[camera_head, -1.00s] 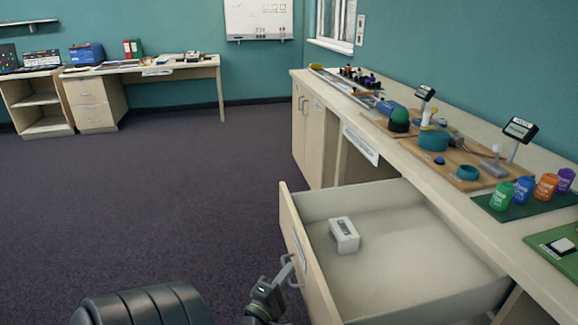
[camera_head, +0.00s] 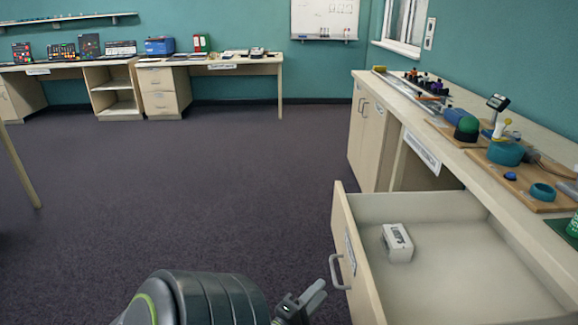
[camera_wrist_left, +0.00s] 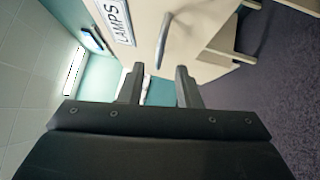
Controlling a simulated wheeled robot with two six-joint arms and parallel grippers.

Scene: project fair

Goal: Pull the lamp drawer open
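The lamp drawer (camera_head: 360,275) stands pulled out from the bench, with its pale interior in view and a small white box (camera_head: 398,243) inside. Its grey bar handle (camera_head: 337,272) is on the front panel, and it also shows in the left wrist view (camera_wrist_left: 163,42). The label on the front (camera_wrist_left: 116,22) reads LAMPS in the wrist view. My left gripper (camera_head: 306,299) is just in front of the handle, apart from it. In the wrist view its two fingers (camera_wrist_left: 157,78) are spread with nothing between them. My right gripper is not in view.
The long bench (camera_head: 470,165) runs along the right wall, holding a teal ring (camera_head: 542,192) and other parts. Desks (camera_head: 225,66) stand along the far wall. A table leg (camera_head: 18,165) shows at the left. The dark carpet (camera_head: 220,170) between is clear.

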